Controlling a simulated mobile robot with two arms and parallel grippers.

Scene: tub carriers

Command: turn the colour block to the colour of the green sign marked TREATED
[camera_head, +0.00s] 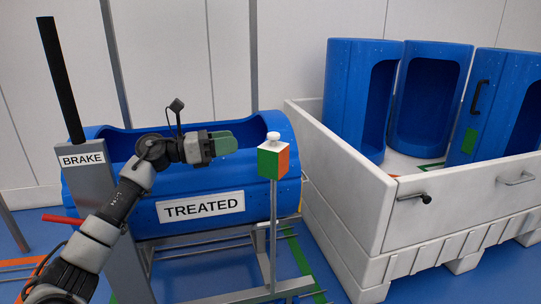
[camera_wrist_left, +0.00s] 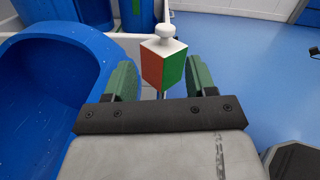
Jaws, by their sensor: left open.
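The colour block (camera_head: 268,162) stands on a thin post. In the head view its left face is green, its right face orange-red, and its top white with a round knob. The wrist view shows the block (camera_wrist_left: 164,65) with orange-red at left and green at right. The sign marked TREATED (camera_head: 202,207) is white with black letters, not green, on the front of a blue tub (camera_head: 85,190). My left gripper (camera_head: 222,145) is open and empty, left of the block and apart from it. In the wrist view the gripper (camera_wrist_left: 161,84) has the block ahead, between its fingers. My right gripper is out of view.
A white crate (camera_head: 335,190) at right holds several upright blue tubs (camera_head: 352,95). A grey post with a BRAKE label (camera_head: 82,160) and a black bar (camera_head: 60,80) stands at left, with a red handle (camera_head: 62,219) below. Blue floor (camera_wrist_left: 245,65) is open right of the block in the wrist view.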

